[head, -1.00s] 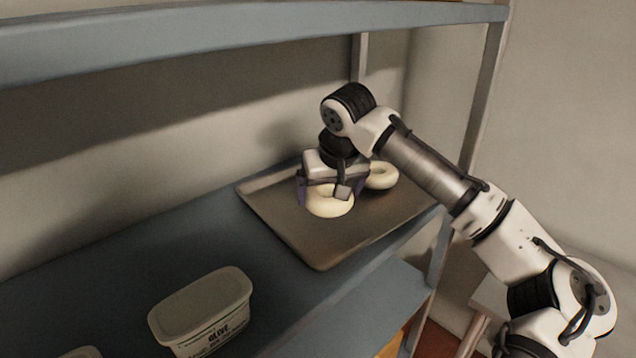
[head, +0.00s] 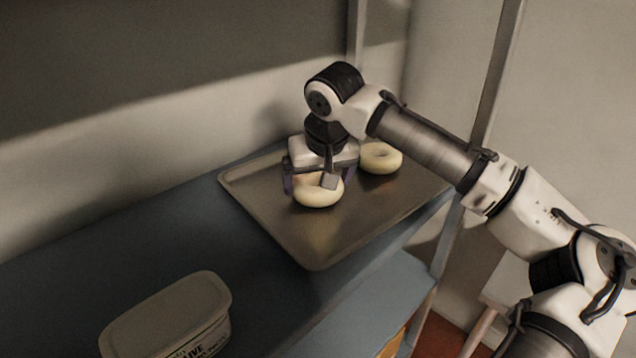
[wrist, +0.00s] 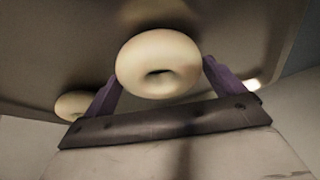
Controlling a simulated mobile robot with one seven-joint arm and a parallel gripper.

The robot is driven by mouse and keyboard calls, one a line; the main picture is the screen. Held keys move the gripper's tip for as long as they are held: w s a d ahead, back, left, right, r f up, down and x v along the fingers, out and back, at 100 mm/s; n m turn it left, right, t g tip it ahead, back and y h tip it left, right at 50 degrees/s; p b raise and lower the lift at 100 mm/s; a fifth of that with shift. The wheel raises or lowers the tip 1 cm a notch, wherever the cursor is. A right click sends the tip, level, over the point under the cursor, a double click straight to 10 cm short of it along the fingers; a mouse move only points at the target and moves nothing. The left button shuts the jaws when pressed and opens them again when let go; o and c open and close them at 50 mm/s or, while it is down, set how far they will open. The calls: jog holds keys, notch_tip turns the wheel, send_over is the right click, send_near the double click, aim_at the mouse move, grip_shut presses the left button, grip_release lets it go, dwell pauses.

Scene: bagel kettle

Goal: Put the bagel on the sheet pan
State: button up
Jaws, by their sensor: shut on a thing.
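A pale bagel (head: 318,196) is in my gripper (head: 310,186), over the left part of the sheet pan (head: 320,248). In the wrist view the bagel (wrist: 158,62) sits between the two purple fingers of my gripper (wrist: 160,82). The gripper is shut on it. I cannot tell whether the bagel touches the pan or is held just above it. A second bagel (head: 381,158) lies on the pan at the back right, and it also shows in the wrist view (wrist: 73,105). The pan rests on the blue shelf.
A lidded tub (head: 168,316) stands at the front left of the blue shelf (head: 130,240). The wall is close behind the pan. A shelf post (head: 497,75) rises at the right, near my arm. The front part of the pan is bare.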

jog(key=shift+r, duration=0.1)
jog(key=shift+s, duration=0.1)
jog(key=shift+f, duration=0.2)
jog(key=o, duration=0.7)
jog(key=b+v, duration=0.2)
jog(key=v, duration=1)
jog(key=shift+r, duration=0.25)
